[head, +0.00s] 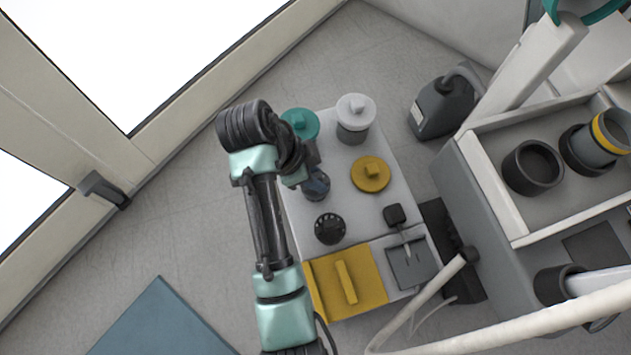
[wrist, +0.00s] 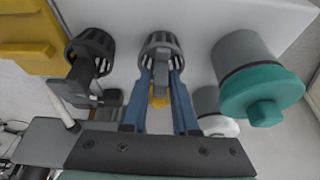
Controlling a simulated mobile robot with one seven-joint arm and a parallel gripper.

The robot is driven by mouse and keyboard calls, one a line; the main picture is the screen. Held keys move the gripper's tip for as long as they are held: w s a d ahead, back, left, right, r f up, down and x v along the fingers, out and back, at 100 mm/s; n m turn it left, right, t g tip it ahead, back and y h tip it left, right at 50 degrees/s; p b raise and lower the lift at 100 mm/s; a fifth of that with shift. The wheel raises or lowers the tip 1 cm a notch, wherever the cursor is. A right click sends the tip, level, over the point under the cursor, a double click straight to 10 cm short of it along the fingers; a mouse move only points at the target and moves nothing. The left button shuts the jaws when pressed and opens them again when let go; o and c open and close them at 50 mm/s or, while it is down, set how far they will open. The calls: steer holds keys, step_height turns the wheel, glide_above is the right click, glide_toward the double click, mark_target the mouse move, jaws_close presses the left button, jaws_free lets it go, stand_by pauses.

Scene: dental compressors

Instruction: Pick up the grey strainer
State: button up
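The grey strainer (wrist: 161,42) stands upright on the white bench top in the wrist view, a slotted round cup in the middle. My gripper (wrist: 160,76) has its two blue fingers apart, with tips at the strainer's near side. A gap shows between the fingers, and I see no clear grip. In the head view my gripper (head: 314,182) is over the same strainer (head: 318,190) and partly hides it. A darker strainer (wrist: 91,46) stands to the left in the wrist view, and it also shows in the head view (head: 330,228).
A teal-lidded jar (wrist: 262,92) stands close to the right of my gripper in the wrist view. A white-lidded jar (head: 355,112), a yellow lid (head: 370,174), a yellow box (head: 345,283) and a grey tray with a black-handled tool (head: 397,216) share the bench top.

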jaws_close()
steer(key=shift+r, duration=0.15)
